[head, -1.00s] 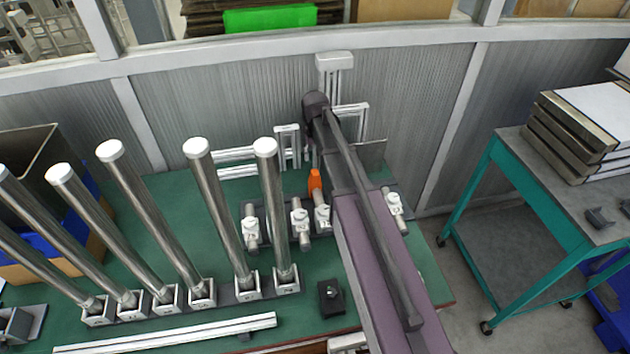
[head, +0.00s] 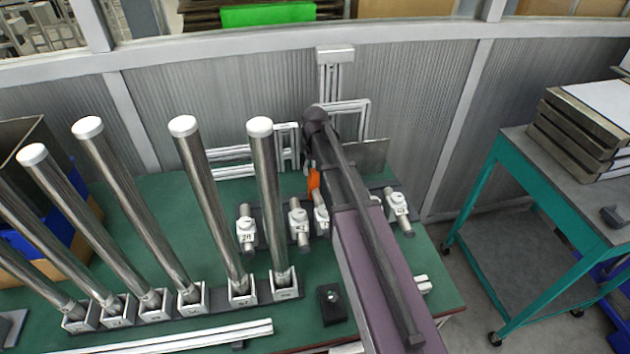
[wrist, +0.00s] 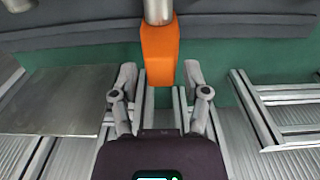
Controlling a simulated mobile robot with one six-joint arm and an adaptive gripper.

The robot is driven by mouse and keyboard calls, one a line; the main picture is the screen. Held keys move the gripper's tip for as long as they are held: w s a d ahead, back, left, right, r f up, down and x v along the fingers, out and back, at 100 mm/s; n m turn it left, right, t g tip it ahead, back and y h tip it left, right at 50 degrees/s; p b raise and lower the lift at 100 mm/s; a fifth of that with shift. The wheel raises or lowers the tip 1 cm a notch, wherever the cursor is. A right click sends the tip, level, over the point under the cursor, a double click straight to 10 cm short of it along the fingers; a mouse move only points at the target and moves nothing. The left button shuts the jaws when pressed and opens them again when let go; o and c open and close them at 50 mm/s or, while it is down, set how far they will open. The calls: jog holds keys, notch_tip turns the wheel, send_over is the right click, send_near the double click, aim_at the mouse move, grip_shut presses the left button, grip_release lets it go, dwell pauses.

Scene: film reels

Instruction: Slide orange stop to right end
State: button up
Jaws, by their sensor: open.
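The orange stop (head: 313,182) stands at the back of the bench, by a row of metal cylinders with white labelled blocks. In the wrist view it is an upright orange block (wrist: 160,55) against a metal cylinder end (wrist: 158,10). My gripper (wrist: 160,75) is open, one finger on each side of the block's near end, with a visible gap on both sides. I cannot tell whether fingers and block are at the same depth. In the head view my arm hides most of my gripper, and part of a finger shows by the stop.
A white-blocked cylinder (head: 400,208) stands right of my arm. Tall steel tubes (head: 268,200) with white caps lean at the left. Aluminium frames (head: 285,145) and a grey plate (wrist: 60,98) are close to my gripper. A teal cart (head: 500,200) stands at right.

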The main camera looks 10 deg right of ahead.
aim_at(315, 184)
jog(key=shift+f+b, duration=1.15)
jog(key=shift+f, duration=0.25)
grip_shut()
jog(key=shift+d, duration=0.1)
